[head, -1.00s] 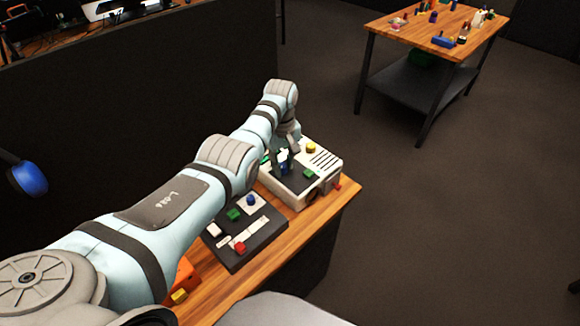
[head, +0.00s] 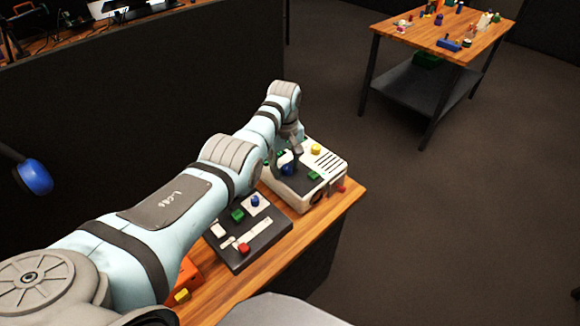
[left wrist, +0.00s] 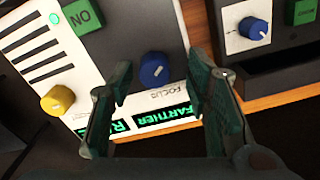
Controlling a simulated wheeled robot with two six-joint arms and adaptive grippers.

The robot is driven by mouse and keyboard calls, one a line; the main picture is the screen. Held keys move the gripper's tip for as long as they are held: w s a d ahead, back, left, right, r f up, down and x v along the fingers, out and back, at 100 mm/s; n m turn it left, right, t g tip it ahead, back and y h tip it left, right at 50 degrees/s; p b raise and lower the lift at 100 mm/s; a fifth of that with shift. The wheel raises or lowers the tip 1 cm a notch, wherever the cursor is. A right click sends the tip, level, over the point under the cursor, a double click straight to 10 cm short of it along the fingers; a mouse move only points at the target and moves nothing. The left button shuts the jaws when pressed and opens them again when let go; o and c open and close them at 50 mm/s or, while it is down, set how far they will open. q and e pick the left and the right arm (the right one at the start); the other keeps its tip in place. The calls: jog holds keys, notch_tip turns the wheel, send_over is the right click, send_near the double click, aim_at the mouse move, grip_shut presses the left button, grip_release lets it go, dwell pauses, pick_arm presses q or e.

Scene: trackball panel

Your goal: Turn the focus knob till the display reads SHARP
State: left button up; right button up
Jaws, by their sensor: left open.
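The blue focus knob (left wrist: 154,70) sits on the dark face of a white panel (left wrist: 90,85), with the label FOCUS beside it. The panel (head: 328,160) and the blue knob (head: 287,169) also show in the head view. My left gripper (left wrist: 158,75) is open, one finger on each side of the knob in the picture; I cannot tell if they touch it. A display (left wrist: 165,117) next to the label reads FARTHER in green. A second display (left wrist: 117,128) shows only part of its text; a finger covers the rest. My right gripper is out of view.
A yellow knob (left wrist: 57,100) and a green button (left wrist: 82,16) are on the same panel. A dark control box (head: 250,238) with a blue knob (left wrist: 254,28) stands beside it on the wooden bench (head: 225,280). Another table (head: 440,35) is far off.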

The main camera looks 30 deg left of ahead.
aim_at(285, 167)
pick_arm(q)
notch_tip(285, 167, up, 12)
dwell(0.3)
